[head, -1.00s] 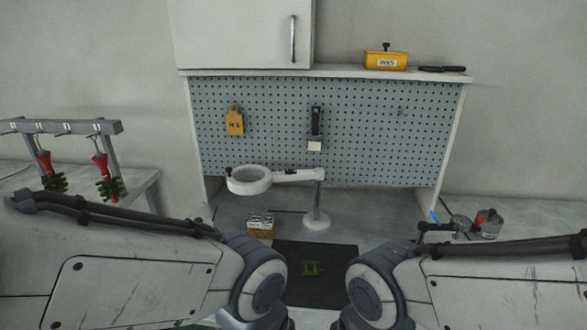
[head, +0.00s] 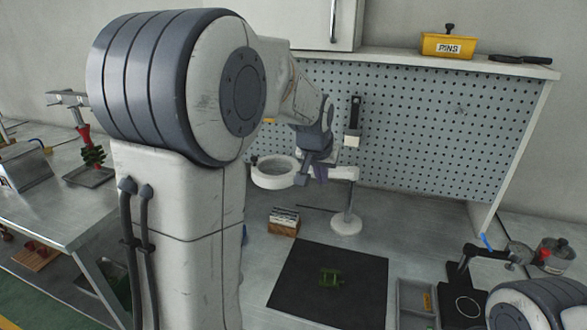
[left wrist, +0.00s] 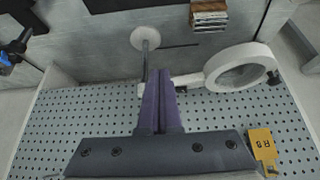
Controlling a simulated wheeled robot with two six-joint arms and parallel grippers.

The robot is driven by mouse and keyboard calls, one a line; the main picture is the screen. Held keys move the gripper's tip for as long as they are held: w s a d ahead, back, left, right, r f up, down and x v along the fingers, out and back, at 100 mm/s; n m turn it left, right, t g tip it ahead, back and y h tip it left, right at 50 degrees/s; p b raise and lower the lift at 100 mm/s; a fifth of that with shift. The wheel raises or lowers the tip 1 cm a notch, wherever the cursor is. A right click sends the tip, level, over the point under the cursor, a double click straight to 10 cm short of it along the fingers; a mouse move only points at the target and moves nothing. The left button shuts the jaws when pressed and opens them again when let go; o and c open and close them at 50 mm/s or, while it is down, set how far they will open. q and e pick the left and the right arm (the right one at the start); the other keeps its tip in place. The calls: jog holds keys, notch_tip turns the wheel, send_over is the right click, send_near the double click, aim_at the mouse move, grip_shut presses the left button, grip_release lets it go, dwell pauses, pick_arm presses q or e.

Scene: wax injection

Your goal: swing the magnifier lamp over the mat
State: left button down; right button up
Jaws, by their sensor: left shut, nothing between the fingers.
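The white magnifier lamp stands on a round base at the back of the bench. Its ring (head: 275,183) points left from the post (head: 348,205), behind and left of the dark mat (head: 300,290). A green piece (head: 330,278) lies on the mat. My left gripper (head: 320,177) is at the lamp's arm, between ring and post, its purple fingers shut and empty. In the left wrist view the fingers (left wrist: 160,75) lie between the lamp's post and ring (left wrist: 243,58); I cannot tell whether they touch the lamp. My right gripper is out of view.
A pegboard (head: 430,130) rises behind the lamp. My left arm covers much of the left side.

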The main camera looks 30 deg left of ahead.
aim_at(276, 175)
pick_arm(q)
jog(key=w+a+n+y, duration=0.1)
jog(key=a, duration=0.4)
jog(key=w+a+r+n, duration=0.1)
jog(key=a, duration=0.4)
jog(key=a+n+t+y, duration=0.1)
jog(key=a, duration=0.5)
jog(key=shift+w+r+y, duration=0.2)
jog(key=shift+w+y, duration=0.1)
jog(key=shift+w, duration=0.1)
jog(key=p+x, duration=0.1)
jog(key=x, duration=0.8)
jog(key=shift+f+p, duration=0.15)
jog(key=shift+p, duration=0.25)
jog(key=shift+s+d, duration=0.3)
jog(key=shift+s, duration=0.2)
jog(key=shift+s+d, duration=0.3)
jog(key=shift+s, duration=0.2)
jog(key=shift+s+d+p, duration=0.3)
jog(key=shift+s+d, duration=0.15)
jog(key=shift+s, duration=0.3)
